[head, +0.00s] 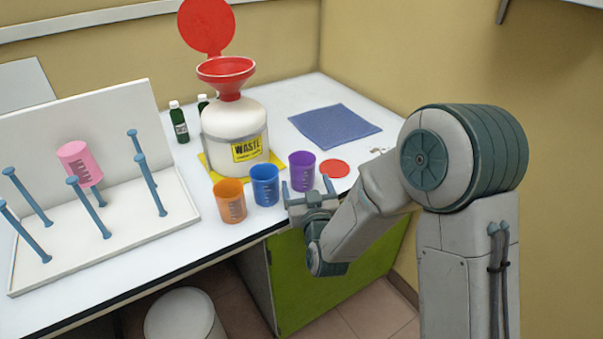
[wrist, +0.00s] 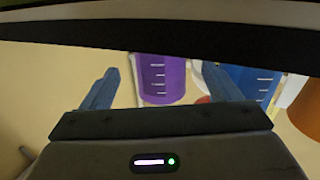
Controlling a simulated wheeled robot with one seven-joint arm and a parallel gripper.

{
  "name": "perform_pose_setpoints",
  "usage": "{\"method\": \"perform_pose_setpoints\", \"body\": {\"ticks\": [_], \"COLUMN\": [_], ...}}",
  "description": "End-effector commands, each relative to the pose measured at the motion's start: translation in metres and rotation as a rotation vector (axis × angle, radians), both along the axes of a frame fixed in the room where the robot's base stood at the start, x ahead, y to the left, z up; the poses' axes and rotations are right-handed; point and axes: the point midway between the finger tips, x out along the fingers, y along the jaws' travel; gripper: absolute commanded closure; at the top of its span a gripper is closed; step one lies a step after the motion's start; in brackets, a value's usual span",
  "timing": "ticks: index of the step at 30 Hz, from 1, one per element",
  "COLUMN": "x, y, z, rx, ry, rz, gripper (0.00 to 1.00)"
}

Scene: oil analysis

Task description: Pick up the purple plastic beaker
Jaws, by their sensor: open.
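The purple plastic beaker (head: 302,172) stands upright on the white bench, to the right of the blue beaker (head: 265,185) in the head view. My gripper (head: 306,187) is open, just in front of the purple beaker on the near side of the bench edge. In the wrist view the purple beaker (wrist: 162,80) shows beyond and between the two fingers of my gripper (wrist: 165,85). The fingers do not appear to touch it. The blue beaker (wrist: 248,82) is behind the right finger in the wrist view.
An orange beaker (head: 229,201) stands left of the blue one. A white waste container (head: 222,140) with a red funnel is behind the beakers. A red disc (head: 334,168) lies to the right. A drying rack (head: 150,225) holds a pink beaker (head: 78,163).

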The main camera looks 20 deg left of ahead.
Motion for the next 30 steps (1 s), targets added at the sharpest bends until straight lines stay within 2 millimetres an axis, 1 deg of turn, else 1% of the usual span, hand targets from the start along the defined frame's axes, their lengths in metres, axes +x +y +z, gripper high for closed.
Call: {"method": "perform_pose_setpoints", "body": {"ticks": [4, 9, 12, 16, 22, 23, 24, 26, 27, 28, 30], "x": [0.010, 0.032, 0.042, 0.047, 0.047, 0.047, 0.047, 0.047, 0.047, 0.047, 0.047], "y": [0.005, 0.017, 0.022, 0.026, 0.025, 0.025, 0.025, 0.025, 0.025, 0.025, 0.025], "z": [0.001, 0.002, 0.001, 0.001, 0.000, 0.000, 0.000, 0.000, 0.000, 0.000, 0.001], "rx": [0.001, 0.001, 0.001, 0.000, 0.000, 0.000, 0.000, 0.000, 0.000, 0.000, 0.000], "ry": [0.000, 0.000, 0.000, 0.000, 0.000, 0.000, 0.000, 0.000, 0.000, 0.000, -0.001], "rz": [-0.001, -0.002, -0.002, -0.001, -0.001, -0.001, -0.001, -0.001, -0.001, -0.001, -0.001], "gripper": [0.17, 0.17, 0.17, 0.17, 0.17, 0.25, 0.36, 0.53, 0.64, 0.67, 0.67]}}
